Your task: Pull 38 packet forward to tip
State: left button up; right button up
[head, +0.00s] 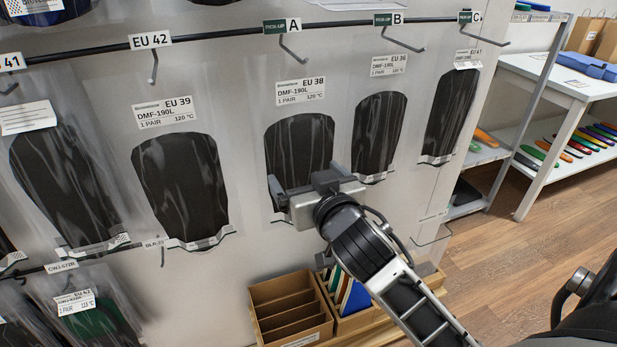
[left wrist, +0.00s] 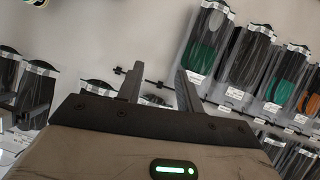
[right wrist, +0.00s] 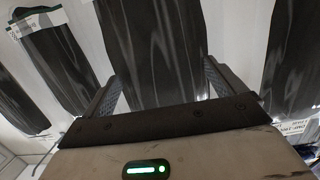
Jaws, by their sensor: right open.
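The EU 38 packet (head: 298,140) is a clear bag with a dark insole pair and a white label, hanging under pick-up hook A (head: 291,48). My right gripper (head: 301,176) is open at the packet's lower part, its fingers spread to either side of the dark insole. In the right wrist view the dark insole (right wrist: 150,45) shows between the two fingers; whether they touch the bag I cannot tell. My left gripper (left wrist: 158,82) shows only in its own wrist view, open and with nothing between its fingers, facing the rack.
The EU 39 packet (head: 182,185) hangs to the left and the EU 36 packet (head: 378,130) close to the right. Another packet (head: 452,110) hangs under hook C. A wooden divided box (head: 290,312) stands below. A white table (head: 540,78) is at the right.

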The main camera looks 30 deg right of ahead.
jog(key=shift+s, duration=0.1)
pick_arm(q)
jog(key=r+p, duration=0.1)
jog(key=p, duration=0.2)
jog(key=a+r+m+p, duration=0.1)
jog(key=p, duration=0.2)
jog(key=shift+s+g+y+p, duration=0.35)
jog(key=shift+g+y+p, duration=0.05)
pick_arm(e)
jog(key=v, duration=1.5)
jog(key=shift+s+a, duration=0.2)
jog(key=shift+s, duration=0.1)
jog(key=shift+r, duration=0.1)
pick_arm(q)
jog(key=shift+w+r, duration=0.1)
jog(key=shift+r, duration=0.1)
pick_arm(e)
jog(key=a+f+n+g+y, duration=0.2)
jog(key=a+f+y, duration=0.1)
jog(key=f, duration=0.7)
jog(key=s+a+f+n+g+y, duration=0.1)
jog(key=a+f+n+g+y, duration=0.2)
jog(key=a+f, duration=0.3)
notch_tip(320, 180, down, 4)
jog(key=shift+r+g, duration=0.1)
jog(key=shift+g, duration=0.2)
